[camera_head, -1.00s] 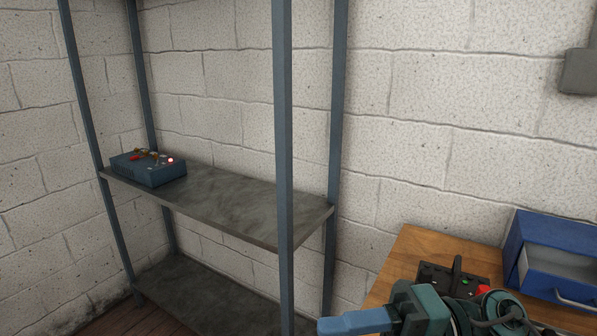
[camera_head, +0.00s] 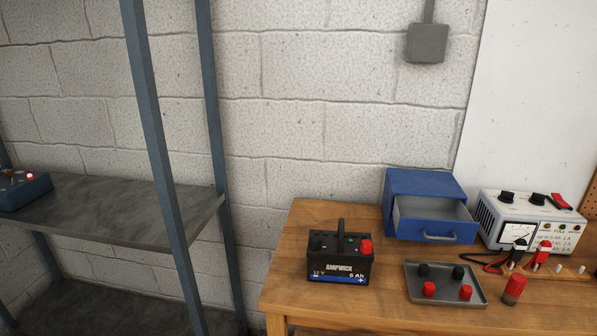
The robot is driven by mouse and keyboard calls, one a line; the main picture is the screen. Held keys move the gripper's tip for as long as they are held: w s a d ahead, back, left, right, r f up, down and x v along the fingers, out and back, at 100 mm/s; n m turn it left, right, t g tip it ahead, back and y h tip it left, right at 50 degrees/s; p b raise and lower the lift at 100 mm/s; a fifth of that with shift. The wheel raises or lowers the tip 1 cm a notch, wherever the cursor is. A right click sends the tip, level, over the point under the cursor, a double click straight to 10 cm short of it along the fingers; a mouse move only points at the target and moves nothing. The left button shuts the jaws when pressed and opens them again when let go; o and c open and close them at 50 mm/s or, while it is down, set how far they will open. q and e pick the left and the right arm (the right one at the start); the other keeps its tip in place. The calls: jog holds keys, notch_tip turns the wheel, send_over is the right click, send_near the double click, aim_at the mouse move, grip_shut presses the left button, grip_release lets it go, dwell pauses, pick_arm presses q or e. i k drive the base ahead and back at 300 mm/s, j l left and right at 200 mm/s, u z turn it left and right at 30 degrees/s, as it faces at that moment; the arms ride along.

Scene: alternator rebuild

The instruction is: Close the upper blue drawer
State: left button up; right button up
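A small blue drawer cabinet (camera_head: 424,184) stands on the wooden workbench against the wall, right of the middle. A blue drawer (camera_head: 404,230) is pulled out of its front toward me, and its light grey inside shows and looks empty. A silver handle (camera_head: 438,238) sits on the drawer's front face. I see only this one drawer and cannot make out another beneath it. Neither of my grippers is in view.
On the workbench (camera_head: 285,266), a black battery (camera_head: 339,263) stands left of the cabinet. A grey tray (camera_head: 447,291) with red and black caps lies in front of the drawer. A power supply (camera_head: 526,221) and a red-topped cylinder (camera_head: 513,289) stand right. A metal shelf (camera_head: 95,210) is at left.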

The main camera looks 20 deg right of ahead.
aim_at(424, 218)
jog(key=z, duration=1.6)
